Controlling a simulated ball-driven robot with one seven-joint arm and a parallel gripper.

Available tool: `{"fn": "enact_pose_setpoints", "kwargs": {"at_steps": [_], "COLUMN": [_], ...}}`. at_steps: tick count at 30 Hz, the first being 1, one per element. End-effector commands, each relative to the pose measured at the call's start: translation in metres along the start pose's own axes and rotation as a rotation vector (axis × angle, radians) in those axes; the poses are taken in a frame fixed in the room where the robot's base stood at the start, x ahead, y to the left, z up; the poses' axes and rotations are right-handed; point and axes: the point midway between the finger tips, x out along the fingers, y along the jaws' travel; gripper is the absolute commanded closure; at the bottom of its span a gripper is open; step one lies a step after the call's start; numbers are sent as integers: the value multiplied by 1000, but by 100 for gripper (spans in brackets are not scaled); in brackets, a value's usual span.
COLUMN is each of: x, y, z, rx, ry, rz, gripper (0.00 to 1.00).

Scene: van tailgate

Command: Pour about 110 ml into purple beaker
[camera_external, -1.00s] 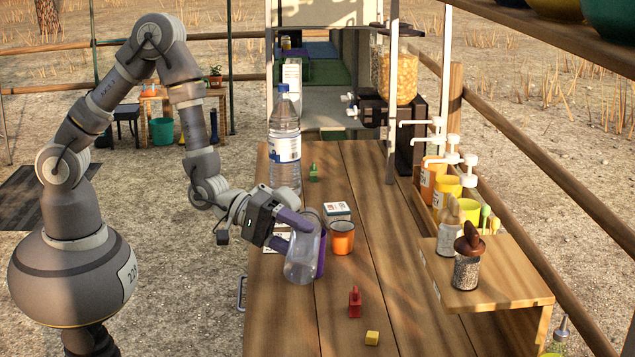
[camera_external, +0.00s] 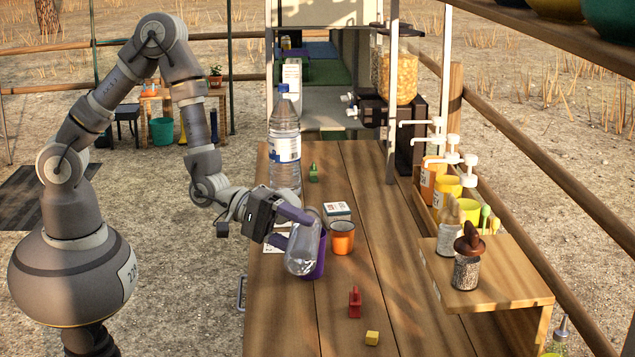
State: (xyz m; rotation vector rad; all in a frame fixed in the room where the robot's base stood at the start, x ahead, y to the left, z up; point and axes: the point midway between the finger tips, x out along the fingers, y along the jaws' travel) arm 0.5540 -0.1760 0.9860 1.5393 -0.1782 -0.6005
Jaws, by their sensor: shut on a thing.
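My gripper (camera_external: 297,226) is shut on a clear glass vessel (camera_external: 301,257) above the near left part of the wooden table. The vessel is tilted, its upper end leaning right. The purple beaker (camera_external: 319,262) stands on the table directly behind and to the right of the vessel, which partly hides it. I cannot tell whether the vessel touches the beaker, or whether liquid is in either one or flowing between them.
An orange cup (camera_external: 342,238) stands just right of the beaker. A large water bottle (camera_external: 284,145) and a small box (camera_external: 337,209) are behind. A red item (camera_external: 355,302) and a yellow cube (camera_external: 372,338) lie nearer. The table's middle right (camera_external: 395,260) is clear.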

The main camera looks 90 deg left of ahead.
Motion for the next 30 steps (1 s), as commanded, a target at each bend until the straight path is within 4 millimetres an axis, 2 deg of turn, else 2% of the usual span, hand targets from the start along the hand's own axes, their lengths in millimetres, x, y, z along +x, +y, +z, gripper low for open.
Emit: {"fn": "enact_pose_setpoints", "kwargs": {"at_steps": [30], "x": [-4], "y": [13], "z": [-2], "rx": [-73], "ry": [-20], "rz": [29], "gripper": [82]}}
